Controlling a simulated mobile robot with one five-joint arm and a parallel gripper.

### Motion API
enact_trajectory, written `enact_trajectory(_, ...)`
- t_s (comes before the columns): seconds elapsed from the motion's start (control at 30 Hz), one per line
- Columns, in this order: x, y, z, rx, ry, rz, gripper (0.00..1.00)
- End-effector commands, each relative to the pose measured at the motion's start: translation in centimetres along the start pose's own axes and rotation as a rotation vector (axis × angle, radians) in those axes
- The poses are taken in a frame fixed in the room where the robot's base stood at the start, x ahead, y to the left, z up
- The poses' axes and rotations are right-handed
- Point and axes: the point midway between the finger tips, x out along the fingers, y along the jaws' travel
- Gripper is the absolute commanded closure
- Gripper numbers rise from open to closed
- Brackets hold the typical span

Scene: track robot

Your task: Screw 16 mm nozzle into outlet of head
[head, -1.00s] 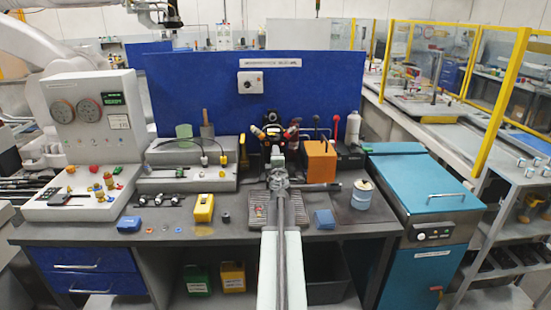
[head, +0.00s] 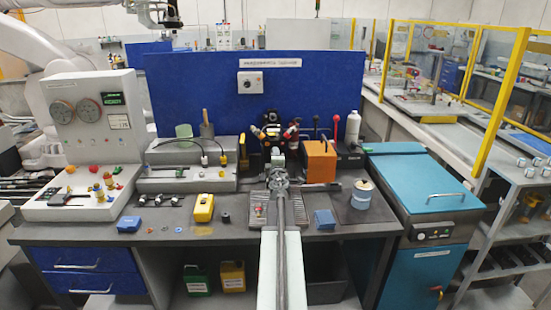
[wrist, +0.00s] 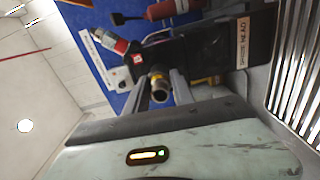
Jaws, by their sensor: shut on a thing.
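The head (head: 272,133) is a dark unit with red-tipped fittings, standing at the back middle of the bench. In the wrist view its black body (wrist: 208,58) carries a label partly reading HEAD. My gripper (head: 278,158) is in front of it. In the wrist view my gripper (wrist: 165,80) is shut on the nozzle (wrist: 160,94), a small round metal piece with an open dark bore facing the camera. The nozzle lies close against the head's underside, near a brass part. The outlet is hidden behind the nozzle, so I cannot tell how far they are engaged.
An orange block (head: 320,162) stands just right of my gripper. The blue panel (head: 300,95) closes off the back.

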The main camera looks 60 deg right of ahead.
Motion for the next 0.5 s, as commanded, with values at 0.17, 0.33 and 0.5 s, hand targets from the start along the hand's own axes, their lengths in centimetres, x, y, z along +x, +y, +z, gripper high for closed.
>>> enact_trajectory(0.17, 0.03, -0.02, 0.03, 0.368, 0.003, 0.001, 1.0)
enact_trajectory(0.33, 0.05, -0.02, 0.04, 0.762, 0.005, 0.002, 1.0)
enact_trajectory(0.5, 0.07, 0.0, 0.02, 0.993, 0.007, 0.003, 1.0)
